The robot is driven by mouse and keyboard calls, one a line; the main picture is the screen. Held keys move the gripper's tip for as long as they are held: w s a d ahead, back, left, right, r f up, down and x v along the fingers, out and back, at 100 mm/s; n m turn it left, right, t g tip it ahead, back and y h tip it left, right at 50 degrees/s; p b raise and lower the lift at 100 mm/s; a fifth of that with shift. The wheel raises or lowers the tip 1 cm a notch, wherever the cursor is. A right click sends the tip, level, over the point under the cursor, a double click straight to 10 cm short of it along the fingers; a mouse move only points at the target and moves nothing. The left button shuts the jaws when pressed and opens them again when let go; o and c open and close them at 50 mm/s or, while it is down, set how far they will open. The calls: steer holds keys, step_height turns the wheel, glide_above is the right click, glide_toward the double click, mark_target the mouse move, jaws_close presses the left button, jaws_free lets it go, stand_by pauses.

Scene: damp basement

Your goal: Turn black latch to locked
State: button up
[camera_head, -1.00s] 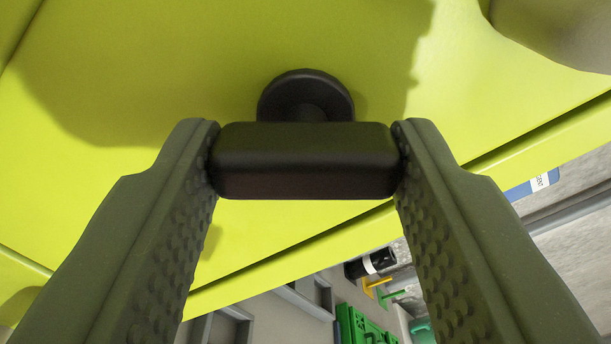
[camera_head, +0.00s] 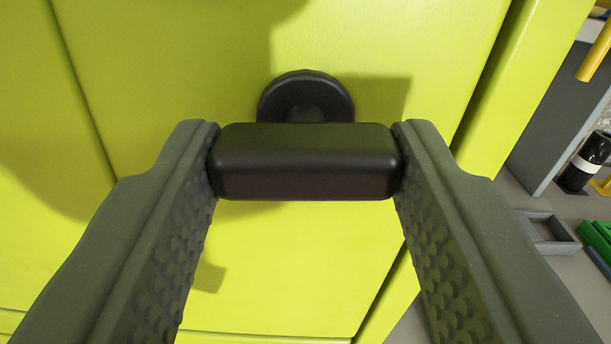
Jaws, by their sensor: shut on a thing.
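The black latch (camera_head: 306,174) is a rounded bar handle on a round black base (camera_head: 306,95), mounted on a yellow-green panel (camera_head: 330,262). My gripper (camera_head: 306,162) is shut on the latch, with one textured finger pressed against each end of the bar. The bar lies level across the picture, in line between the two fingertips. Part of the round base is hidden behind the bar. No locked or unlocked mark shows in the view.
A seam (camera_head: 75,88) runs down the panel at left, and a dark gap (camera_head: 480,80) runs along its right side. Beyond it at right are a grey tray (camera_head: 549,232), a green object (camera_head: 597,240), a black container with a white band (camera_head: 585,163) and a yellow bar (camera_head: 596,52).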

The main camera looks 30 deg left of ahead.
steer(key=shift+m+p, duration=0.45)
steer(key=shift+m, duration=0.15)
steer(key=shift+d, duration=0.1)
steer(key=o, duration=1)
steer(key=shift+s+d, duration=0.15)
steer(key=b+v, duration=0.3)
steer(key=v, duration=1)
steer(key=shift+s+d, duration=0.1)
steer(key=shift+s, duration=0.05)
